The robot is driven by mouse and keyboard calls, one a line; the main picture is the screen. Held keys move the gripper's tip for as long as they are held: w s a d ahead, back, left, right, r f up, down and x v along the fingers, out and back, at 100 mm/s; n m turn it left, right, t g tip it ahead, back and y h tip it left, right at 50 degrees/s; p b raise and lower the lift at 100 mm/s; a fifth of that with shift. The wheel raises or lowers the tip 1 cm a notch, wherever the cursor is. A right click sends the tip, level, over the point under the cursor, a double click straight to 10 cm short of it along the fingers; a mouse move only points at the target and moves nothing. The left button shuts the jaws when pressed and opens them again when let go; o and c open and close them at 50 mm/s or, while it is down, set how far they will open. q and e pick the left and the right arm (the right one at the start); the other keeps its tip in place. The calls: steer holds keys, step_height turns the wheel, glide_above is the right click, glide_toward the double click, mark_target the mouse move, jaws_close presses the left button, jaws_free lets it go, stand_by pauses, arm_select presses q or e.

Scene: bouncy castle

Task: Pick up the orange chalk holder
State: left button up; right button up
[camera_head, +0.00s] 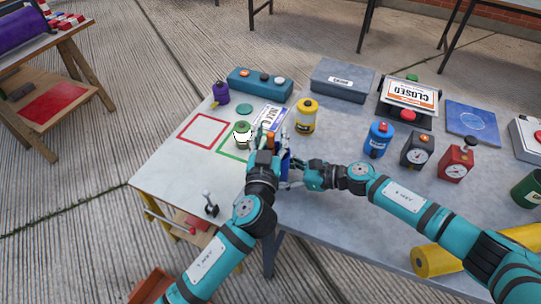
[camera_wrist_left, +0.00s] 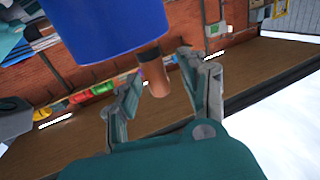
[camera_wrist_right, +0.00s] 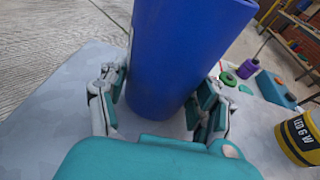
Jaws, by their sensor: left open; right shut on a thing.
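The orange chalk holder (camera_wrist_left: 159,82) appears as an orange-brown stick with a dark band in the left wrist view. It stands between the fingers of my left gripper (camera_wrist_left: 160,76), next to the end of a blue cylinder (camera_wrist_left: 108,25). Whether it sits in the cylinder I cannot tell. An orange patch (camera_head: 270,139) by my left gripper (camera_head: 266,147) in the head view is probably the same holder. The left fingers are open around it, with gaps showing. My right gripper (camera_wrist_right: 163,95) is shut on the blue cylinder (camera_wrist_right: 185,50), which also shows in the head view (camera_head: 286,167).
The red square (camera_head: 203,130) on the white tabletop is empty.

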arm_select(q)
jaws_close()
steer(key=shift+r, duration=0.1)
stand_by(0.4)
step_height(320, 180, up, 18)
stand_by(0.4)
arm_select(e)
steer(key=o, duration=1)
steer(key=shift+c, duration=0.2)
